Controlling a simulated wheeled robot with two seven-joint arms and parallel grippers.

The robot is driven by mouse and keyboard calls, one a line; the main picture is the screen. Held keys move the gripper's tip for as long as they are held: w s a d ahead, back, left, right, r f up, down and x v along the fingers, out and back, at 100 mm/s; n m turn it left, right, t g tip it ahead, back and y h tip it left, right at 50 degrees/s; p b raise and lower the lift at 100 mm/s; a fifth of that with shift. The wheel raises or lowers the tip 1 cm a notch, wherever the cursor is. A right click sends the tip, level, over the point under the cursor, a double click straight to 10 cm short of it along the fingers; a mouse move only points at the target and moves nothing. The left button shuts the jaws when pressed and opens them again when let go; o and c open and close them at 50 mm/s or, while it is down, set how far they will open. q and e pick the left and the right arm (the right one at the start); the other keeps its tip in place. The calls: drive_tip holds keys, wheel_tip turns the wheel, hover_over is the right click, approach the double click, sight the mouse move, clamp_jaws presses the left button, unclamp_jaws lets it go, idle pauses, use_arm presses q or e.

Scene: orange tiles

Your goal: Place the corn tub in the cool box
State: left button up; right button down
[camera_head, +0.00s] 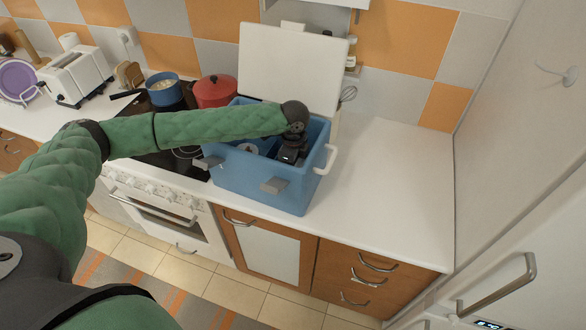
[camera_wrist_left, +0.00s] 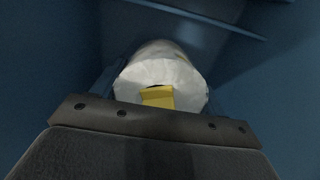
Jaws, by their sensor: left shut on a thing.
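The blue cool box (camera_head: 250,182) stands on the counter with its white lid (camera_head: 288,68) raised at the back. My left arm reaches over its left side and my left gripper (camera_head: 291,154) points down inside it. In the left wrist view my left gripper (camera_wrist_left: 155,112) is shut on a white, rounded tub with a yellow patch, which I take as the corn tub (camera_wrist_left: 165,72). Blue box walls surround it there. The tub is hidden in the head view, and I cannot tell whether it touches the box floor. My right gripper is not in view.
Left of the box are a red pot (camera_head: 215,92) and a blue pot (camera_head: 164,92) on the stove. A white toaster (camera_head: 76,74) stands further left. The white counter (camera_head: 385,190) right of the box is clear. A small pale item (camera_head: 248,148) shows inside the box.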

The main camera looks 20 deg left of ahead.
use_arm(q)
drive_tip(key=shift+f+p, duration=1.05)
drive_tip(key=shift+f, duration=1)
drive_tip(key=shift+f, duration=0.1)
drive_tip(key=o, duration=1.1)
